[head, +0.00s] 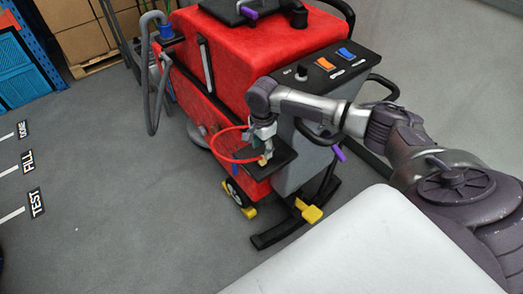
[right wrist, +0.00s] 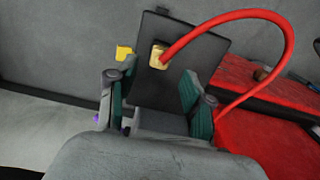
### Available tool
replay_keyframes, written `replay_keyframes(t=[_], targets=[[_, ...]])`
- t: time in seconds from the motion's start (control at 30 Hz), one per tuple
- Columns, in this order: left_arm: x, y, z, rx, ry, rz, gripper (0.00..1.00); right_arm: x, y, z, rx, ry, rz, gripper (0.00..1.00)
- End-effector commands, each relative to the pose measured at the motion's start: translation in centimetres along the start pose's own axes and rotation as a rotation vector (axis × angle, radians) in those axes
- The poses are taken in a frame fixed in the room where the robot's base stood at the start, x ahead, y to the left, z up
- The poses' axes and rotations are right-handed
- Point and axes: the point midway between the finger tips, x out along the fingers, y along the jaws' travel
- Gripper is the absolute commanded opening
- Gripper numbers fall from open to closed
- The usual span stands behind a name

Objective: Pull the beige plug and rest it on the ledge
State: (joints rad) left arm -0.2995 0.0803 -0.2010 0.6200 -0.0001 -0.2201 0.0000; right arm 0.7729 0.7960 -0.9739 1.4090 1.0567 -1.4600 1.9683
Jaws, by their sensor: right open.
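The beige plug (head: 262,160) rests on the black ledge (head: 279,163) at the lower side of the red scrubber. In the right wrist view the plug (right wrist: 158,57) lies on the flat dark ledge (right wrist: 203,57), joined to a looping red hose (right wrist: 238,14). My right gripper (head: 264,146) is just above the ledge, close to the plug. In the right wrist view its fingers (right wrist: 151,90) are apart, and the plug is beyond the fingertips with nothing seen between them. My left gripper is not in view.
The red scrubber (head: 240,55) has a dark panel with orange and blue switches (head: 326,63). A grey hose (head: 153,70) hangs at its left. Yellow pieces (head: 310,212) sit low near its wheel. Stacked boxes (head: 80,30) stand behind left. Grey floor (head: 120,200) is free at left.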

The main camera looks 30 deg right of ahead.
Motion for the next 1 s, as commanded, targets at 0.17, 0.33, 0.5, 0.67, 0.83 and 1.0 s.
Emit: replay_keyframes(t=[0.17, 0.33, 0.5, 0.67, 0.83, 1.0], targets=[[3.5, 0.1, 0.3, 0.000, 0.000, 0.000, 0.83, 2.9, -0.1, -0.1, 0.000, 0.002, -0.002, 0.51], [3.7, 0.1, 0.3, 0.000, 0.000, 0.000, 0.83, 4.5, 0.1, 0.1, 0.001, -0.001, 0.003, 0.51], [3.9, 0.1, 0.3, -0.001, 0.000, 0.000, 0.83, 6.2, 0.0, 0.0, 0.001, 0.000, 0.002, 0.51], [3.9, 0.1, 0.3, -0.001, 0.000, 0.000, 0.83, 6.7, 0.0, 0.0, 0.000, 0.000, 0.000, 0.51], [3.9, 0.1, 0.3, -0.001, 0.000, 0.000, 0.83, 6.7, 0.0, 0.0, 0.000, 0.000, -0.001, 0.51], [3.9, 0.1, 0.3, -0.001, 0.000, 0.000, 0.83, 6.7, 0.0, 0.0, 0.000, 0.000, 0.000, 0.51]])
